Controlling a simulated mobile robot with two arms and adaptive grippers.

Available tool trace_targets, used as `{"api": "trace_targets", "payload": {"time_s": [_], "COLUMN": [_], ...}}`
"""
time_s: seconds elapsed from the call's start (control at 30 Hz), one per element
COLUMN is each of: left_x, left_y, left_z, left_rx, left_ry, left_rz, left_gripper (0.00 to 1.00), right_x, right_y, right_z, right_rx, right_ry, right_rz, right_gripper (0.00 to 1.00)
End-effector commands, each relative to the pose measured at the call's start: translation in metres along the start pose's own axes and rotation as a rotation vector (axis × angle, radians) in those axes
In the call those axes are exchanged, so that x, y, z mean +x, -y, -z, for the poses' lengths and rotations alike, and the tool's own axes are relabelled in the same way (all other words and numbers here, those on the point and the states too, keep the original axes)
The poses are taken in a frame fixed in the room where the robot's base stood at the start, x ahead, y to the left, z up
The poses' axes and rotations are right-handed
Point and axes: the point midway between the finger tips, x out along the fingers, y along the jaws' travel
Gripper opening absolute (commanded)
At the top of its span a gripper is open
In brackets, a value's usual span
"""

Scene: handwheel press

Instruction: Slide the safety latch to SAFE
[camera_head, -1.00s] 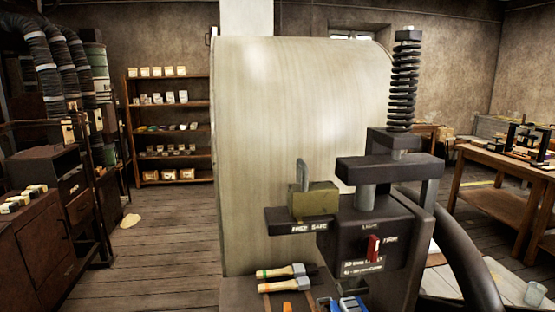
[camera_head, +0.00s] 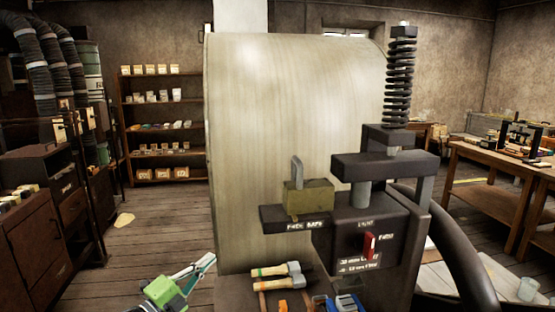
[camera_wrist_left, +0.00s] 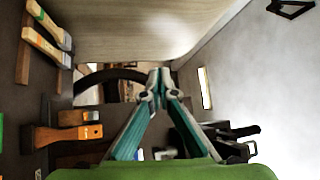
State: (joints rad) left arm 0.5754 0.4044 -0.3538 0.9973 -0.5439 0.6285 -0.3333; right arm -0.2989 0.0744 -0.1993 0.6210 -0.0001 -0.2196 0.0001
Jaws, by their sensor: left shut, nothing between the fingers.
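The safety latch is an olive block (camera_head: 308,199) with an upright grey tab (camera_head: 297,172), on a dark ledge (camera_head: 272,221) of the press. White labels FREE and SAFE (camera_head: 304,226) are on the ledge's front face, FREE on the left. The tab stands above the FREE side. My left gripper (camera_head: 211,259), green and grey, is low and left of the ledge, apart from the latch. In the left wrist view its fingertips (camera_wrist_left: 160,74) meet with nothing between them. I cannot make out the latch in that view. My right gripper is not in view.
A large pale drum (camera_head: 285,110) stands behind the latch. Right of it are the press column with a spring (camera_head: 403,80) and a red lever (camera_head: 369,245). Wooden-handled tools (camera_head: 277,271) lie below the ledge, close to my left gripper. Open floor lies to the left.

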Motion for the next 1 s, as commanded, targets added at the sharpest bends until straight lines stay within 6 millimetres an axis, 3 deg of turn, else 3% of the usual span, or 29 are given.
{"api": "trace_targets", "payload": {"time_s": [0.03,0.1,0.2,0.3,0.4,0.6,1.0], "left_x": [0.022,0.038,0.042,0.029,0.011,-0.019,-0.028], "left_y": [0.067,0.139,0.223,0.284,0.323,0.359,0.366], "left_z": [0.018,0.05,0.099,0.143,0.173,0.2,0.204], "left_rx": [0.153,0.356,0.652,0.94,1.189,1.502,1.58], "left_ry": [-0.113,-0.26,-0.453,-0.622,-0.756,-0.909,-0.947], "left_rz": [0.066,0.135,0.212,0.258,0.274,0.255,0.243], "left_gripper": [0.0,0.0,0.0,0.0,0.0,0.0,0.0], "right_x": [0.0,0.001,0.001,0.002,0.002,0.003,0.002], "right_y": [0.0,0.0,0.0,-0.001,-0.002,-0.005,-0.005], "right_z": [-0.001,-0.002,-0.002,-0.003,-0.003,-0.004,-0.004], "right_rx": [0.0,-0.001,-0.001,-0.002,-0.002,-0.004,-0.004], "right_ry": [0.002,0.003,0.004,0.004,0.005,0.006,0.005], "right_rz": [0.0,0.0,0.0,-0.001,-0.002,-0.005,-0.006], "right_gripper": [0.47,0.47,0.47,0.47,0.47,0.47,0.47]}}
